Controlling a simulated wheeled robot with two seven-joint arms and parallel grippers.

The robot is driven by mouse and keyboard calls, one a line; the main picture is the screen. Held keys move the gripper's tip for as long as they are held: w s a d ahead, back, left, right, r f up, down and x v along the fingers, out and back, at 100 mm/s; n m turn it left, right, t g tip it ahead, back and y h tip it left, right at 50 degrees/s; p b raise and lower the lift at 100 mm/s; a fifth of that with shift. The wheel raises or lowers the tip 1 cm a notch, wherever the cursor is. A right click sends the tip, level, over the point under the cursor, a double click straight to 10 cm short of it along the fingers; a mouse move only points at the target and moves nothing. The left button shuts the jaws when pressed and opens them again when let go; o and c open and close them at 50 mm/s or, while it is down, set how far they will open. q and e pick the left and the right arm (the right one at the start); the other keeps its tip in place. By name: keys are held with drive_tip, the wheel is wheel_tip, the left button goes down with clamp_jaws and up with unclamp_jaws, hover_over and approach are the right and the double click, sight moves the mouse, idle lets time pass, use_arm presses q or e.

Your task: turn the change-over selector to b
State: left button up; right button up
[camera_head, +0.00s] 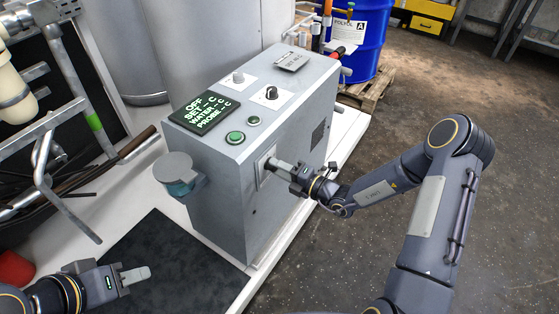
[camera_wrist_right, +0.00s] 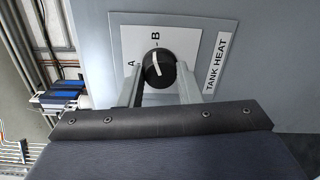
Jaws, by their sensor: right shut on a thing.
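A black selector knob (camera_wrist_right: 158,68) with a white mark sits on a pale plate (camera_wrist_right: 122,29) lettered A and B, with a "TANK HEAT" label beside it. A is at the left and B is above the knob. The white mark runs upward, toward the B side. My right gripper (camera_head: 276,164) is at the side face of the grey cabinet (camera_head: 215,195), shut on the knob, with one finger on each side of it. In the head view the gripper hides the knob. My left gripper (camera_head: 136,275) is low at the left, apart from the cabinet; its finger gap is not clear.
The cabinet top carries a green-lettered display (camera_head: 206,112), two knobs and green buttons (camera_head: 235,137). A teal cup-like fitting (camera_head: 180,174) projects from its front. A blue drum (camera_head: 357,38) stands on a pallet behind.

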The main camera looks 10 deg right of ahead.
drive_tip(key=shift+m+p, duration=0.9)
drive_tip(key=shift+m, duration=0.2)
drive_tip(key=o, duration=1)
drive_tip(key=v, duration=0.8)
